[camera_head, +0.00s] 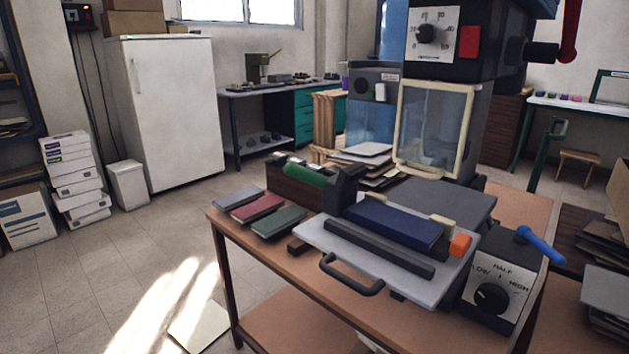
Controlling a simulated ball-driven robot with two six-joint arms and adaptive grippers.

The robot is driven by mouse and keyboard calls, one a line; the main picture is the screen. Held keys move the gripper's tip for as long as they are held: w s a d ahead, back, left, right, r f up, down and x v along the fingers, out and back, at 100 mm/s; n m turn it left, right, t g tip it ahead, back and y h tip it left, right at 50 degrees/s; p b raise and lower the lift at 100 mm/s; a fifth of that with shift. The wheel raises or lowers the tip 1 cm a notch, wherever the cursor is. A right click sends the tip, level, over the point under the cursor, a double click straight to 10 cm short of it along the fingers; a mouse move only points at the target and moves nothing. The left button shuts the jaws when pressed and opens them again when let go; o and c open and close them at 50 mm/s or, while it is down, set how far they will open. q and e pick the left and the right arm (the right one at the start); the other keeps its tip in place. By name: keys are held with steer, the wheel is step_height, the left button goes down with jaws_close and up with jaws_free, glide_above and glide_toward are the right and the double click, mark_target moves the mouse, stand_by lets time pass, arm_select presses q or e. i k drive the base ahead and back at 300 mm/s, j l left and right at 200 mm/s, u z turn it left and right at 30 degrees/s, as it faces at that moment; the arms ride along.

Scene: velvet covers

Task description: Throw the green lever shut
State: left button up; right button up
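A dark green upright bar with a looped top (548,150) stands at the right, behind the work table; I cannot tell for sure whether it is the green lever or what it is fixed to. A blue lever (540,246) sticks out, tilted, from the top of the dark control box (497,290) with a dial. A red lever (570,32) hangs at the upper right of the large press machine (433,45). Neither of my grippers is in view.
The wooden table (275,268) bears a grey plate with a black handle (350,275), a blue book cover (395,226), several small covers (258,207) and a dark box with a green roll (305,176). Open floor (80,285) lies to the left.

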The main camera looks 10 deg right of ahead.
mark_target(304, 174)
steer(key=z, duration=0.2)
steer(key=i+j+z, duration=0.15)
steer(key=j+z, duration=0.6)
steer(key=j, duration=0.25)
steer(key=j+z, duration=0.3)
steer(key=j, duration=3.2)
